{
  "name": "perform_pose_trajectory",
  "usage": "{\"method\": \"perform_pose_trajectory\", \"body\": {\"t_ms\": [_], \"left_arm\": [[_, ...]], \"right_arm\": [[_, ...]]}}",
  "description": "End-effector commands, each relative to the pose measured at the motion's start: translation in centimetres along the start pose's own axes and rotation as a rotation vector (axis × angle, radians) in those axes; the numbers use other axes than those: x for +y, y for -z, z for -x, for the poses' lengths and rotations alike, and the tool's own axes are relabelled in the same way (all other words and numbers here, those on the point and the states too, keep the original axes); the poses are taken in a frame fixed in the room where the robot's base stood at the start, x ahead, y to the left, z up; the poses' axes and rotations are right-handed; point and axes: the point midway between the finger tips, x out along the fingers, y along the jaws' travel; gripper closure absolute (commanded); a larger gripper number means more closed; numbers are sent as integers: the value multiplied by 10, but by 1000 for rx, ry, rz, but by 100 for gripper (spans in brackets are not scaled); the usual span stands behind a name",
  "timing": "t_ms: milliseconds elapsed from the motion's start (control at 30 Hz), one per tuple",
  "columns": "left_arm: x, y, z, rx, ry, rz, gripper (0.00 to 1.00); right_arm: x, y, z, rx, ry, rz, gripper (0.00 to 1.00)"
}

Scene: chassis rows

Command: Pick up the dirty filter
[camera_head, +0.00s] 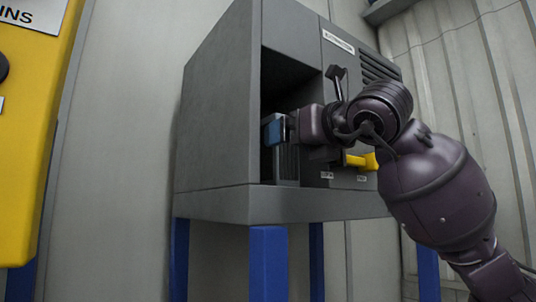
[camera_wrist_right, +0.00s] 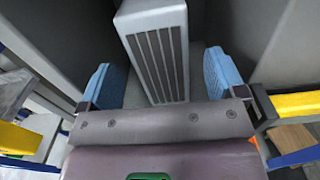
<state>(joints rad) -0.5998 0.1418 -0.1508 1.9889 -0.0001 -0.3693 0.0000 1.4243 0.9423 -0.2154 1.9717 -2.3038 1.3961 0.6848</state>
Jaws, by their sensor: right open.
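A light grey box-shaped filter with dark slats (camera_wrist_right: 150,22) stands inside the open compartment of a grey cabinet (camera_head: 215,130). In the head view only a grey ribbed strip of the filter (camera_head: 287,165) shows, below my gripper. My right gripper (camera_wrist_right: 164,82) is open, with its blue finger pads on either side of the filter's near end. A gap shows between the filter and each pad. In the head view the right gripper (camera_head: 274,131) reaches into the compartment from the right. I cannot tell how dirty the filter is. My left gripper is not in view.
The cabinet stands on blue legs (camera_head: 268,262). A yellow handle (camera_head: 360,160) and a dark lever (camera_head: 337,80) sit on its front close to my right arm. The compartment walls are near the gripper. A yellow unit (camera_head: 30,130) stands at the far left.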

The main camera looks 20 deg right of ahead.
Motion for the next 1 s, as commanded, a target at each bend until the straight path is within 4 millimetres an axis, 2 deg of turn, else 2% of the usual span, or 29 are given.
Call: {"method": "perform_pose_trajectory", "body": {"t_ms": [300, 567, 933, 1000], "left_arm": [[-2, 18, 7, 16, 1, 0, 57], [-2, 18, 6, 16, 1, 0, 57], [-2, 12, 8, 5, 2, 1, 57], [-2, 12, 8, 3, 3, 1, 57]], "right_arm": [[-1, 0, -40, 2, -1, -2, 11], [-1, 2, -44, 1, -1, -1, 11], [-1, 2, -44, 1, -1, -1, 67], [-1, 1, -44, 0, -1, -1, 70]]}}
